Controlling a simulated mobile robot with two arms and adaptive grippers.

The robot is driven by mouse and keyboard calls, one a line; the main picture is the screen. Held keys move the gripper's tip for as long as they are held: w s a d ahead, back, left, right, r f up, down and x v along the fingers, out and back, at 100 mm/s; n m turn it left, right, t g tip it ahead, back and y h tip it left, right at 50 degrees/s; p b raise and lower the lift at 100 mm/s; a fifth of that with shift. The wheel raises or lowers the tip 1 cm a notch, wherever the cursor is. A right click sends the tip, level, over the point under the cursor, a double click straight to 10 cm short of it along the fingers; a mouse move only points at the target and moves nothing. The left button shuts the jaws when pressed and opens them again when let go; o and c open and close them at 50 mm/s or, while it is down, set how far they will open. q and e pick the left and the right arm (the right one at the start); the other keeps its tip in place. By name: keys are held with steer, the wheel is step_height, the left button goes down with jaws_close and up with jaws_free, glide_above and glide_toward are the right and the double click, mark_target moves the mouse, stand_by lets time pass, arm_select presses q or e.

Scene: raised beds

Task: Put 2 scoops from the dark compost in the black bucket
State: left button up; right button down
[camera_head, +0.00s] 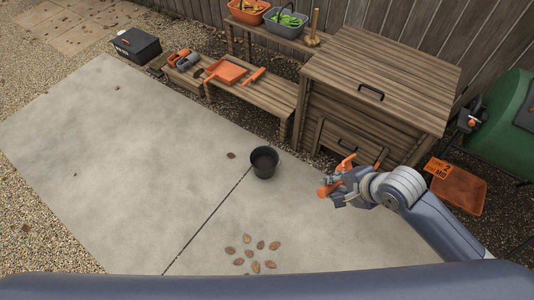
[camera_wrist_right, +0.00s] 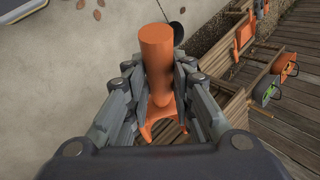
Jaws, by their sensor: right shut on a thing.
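The black bucket (camera_head: 264,164) stands upright on the pale paving, left of my right gripper. Its inside looks dark brown, and I cannot tell whether anything lies in it. My right gripper (camera_head: 334,187) is shut on an orange hand tool, likely the scoop (camera_wrist_right: 157,60), and holds it in front of the wooden bin. In the wrist view the tool's thick round end points up and its forked-looking part lies between the fingers. The bucket (camera_wrist_right: 179,36) shows partly behind it. I cannot make out the dark compost. My left gripper is out of view.
The wooden bin (camera_head: 375,75) with a lidded top and lower hatch stands behind. A low bench (camera_head: 270,95) holds an orange dustpan (camera_head: 227,71) and tools. An orange tray (camera_head: 459,189) and green barrel (camera_head: 510,125) are at right. Leaves (camera_head: 255,267) lie on open paving.

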steer(key=shift+w+a+r+h, duration=0.1)
steer(key=shift+r+h, duration=0.2)
steer(key=shift+r, duration=0.05)
steer(key=shift+r+h, duration=0.15)
steer(key=shift+h, duration=0.35)
steer(key=r+n+h, duration=0.1)
steer(key=r+h, duration=0.1)
steer(key=h, duration=0.1)
steer(key=shift+g, duration=0.4)
steer(key=shift+r+h, duration=0.2)
steer(key=shift+h, duration=0.3)
